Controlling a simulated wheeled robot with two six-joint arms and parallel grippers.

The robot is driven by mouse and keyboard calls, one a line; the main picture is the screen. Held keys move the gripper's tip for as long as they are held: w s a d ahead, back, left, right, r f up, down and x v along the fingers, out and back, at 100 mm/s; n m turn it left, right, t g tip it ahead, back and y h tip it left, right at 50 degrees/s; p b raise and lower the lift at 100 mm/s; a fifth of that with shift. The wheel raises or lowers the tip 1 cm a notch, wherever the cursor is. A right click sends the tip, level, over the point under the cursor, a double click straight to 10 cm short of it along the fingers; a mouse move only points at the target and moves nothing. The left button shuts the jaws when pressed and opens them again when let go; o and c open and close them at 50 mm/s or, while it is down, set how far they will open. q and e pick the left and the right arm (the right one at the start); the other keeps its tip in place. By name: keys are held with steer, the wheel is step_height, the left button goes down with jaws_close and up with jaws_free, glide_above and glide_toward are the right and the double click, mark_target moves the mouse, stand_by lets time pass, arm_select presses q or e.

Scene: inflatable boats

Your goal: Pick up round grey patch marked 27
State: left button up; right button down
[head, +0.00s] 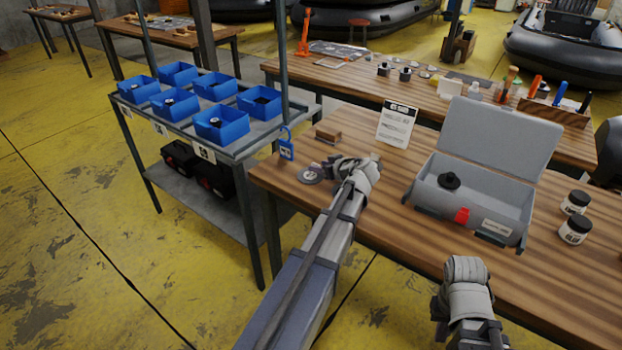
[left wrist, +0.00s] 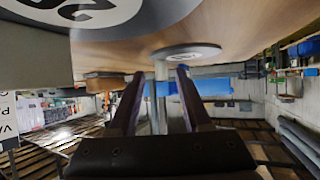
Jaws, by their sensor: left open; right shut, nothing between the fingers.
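A round grey patch (head: 310,174) with a small dark mark lies flat near the left edge of the wooden table; its number is too small to read. My left gripper (head: 362,168) is low over the table, just right of that patch. In the left wrist view a round grey patch (left wrist: 187,51) lies just beyond the open, empty fingers (left wrist: 160,72). A larger, closer round grey disc (left wrist: 85,12) fills the top left there, its digits cut off and unclear. My right gripper (head: 467,268) is shut and empty at the table's front edge.
An open grey case (head: 470,205) holds a black part, with a red piece at its front. A white card (head: 397,124) stands behind my left gripper, and a small wooden block (head: 328,136) lies near it. Two jars (head: 575,230) stand right. A shelf with blue bins (head: 222,124) is left.

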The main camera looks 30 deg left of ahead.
arm_select(q)
jaws_close()
stand_by(0.3)
stand_by(1.1)
